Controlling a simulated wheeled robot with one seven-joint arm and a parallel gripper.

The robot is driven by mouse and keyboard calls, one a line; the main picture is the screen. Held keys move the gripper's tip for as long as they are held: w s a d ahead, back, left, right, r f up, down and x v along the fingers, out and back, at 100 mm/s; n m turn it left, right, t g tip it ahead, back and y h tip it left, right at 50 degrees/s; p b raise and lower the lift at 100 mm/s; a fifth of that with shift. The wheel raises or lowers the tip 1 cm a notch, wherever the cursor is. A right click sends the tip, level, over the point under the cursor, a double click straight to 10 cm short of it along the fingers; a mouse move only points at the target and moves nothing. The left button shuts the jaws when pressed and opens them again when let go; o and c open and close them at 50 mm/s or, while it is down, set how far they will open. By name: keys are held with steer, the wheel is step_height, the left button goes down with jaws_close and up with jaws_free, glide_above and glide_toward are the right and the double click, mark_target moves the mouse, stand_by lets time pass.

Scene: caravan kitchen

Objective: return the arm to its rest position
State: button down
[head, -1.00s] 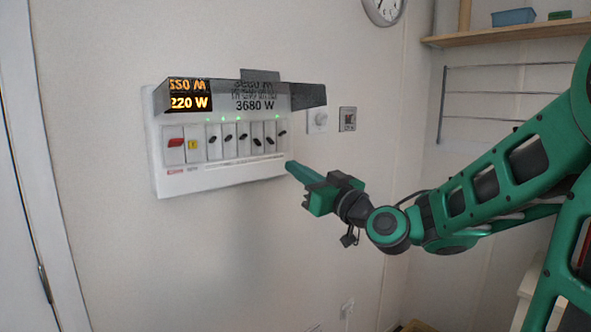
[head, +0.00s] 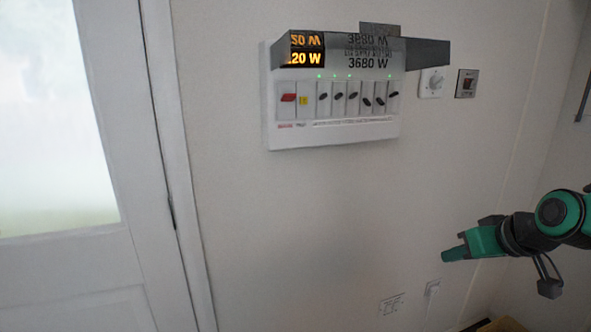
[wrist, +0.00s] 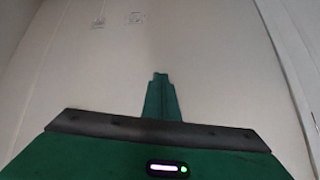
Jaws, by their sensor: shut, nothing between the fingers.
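My gripper (head: 455,254) is at the right of the head view, below and to the right of the white breaker panel (head: 335,133). It is clear of the panel, with bare wall behind it. Its green fingers are together and empty; they also show in the wrist view (wrist: 161,96), pointing toward the pale wall. My green arm reaches in from the right edge, and most of it is outside the picture.
The panel has a row of switches and a lit display (head: 303,57). A dial (head: 432,83) and a switch plate (head: 466,84) are right of it. Low wall sockets (head: 391,304) sit below. A white door (head: 110,240) with a window stands at left.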

steer(key=s+d+f+m+g, duration=0.1)
steer(key=s+d+m+g, duration=0.1)
steer(key=s, duration=0.5)
steer(key=s+d+f+m+g+h, duration=0.1)
steer(key=s+d+f+m+g, duration=0.1)
steer(key=s, duration=0.6)
steer(key=s+d+f+m+g, duration=0.1)
steer(key=s+d+m+g, duration=0.2)
steer(key=s, duration=0.4)
steer(key=shift+s+f+m+g+h, duration=0.3)
steer(key=shift+f+g, duration=0.1)
steer(key=shift+g, duration=0.3)
steer(key=shift+w+f, duration=0.25)
steer(key=shift+w, duration=0.4)
steer(key=shift+s, duration=0.15)
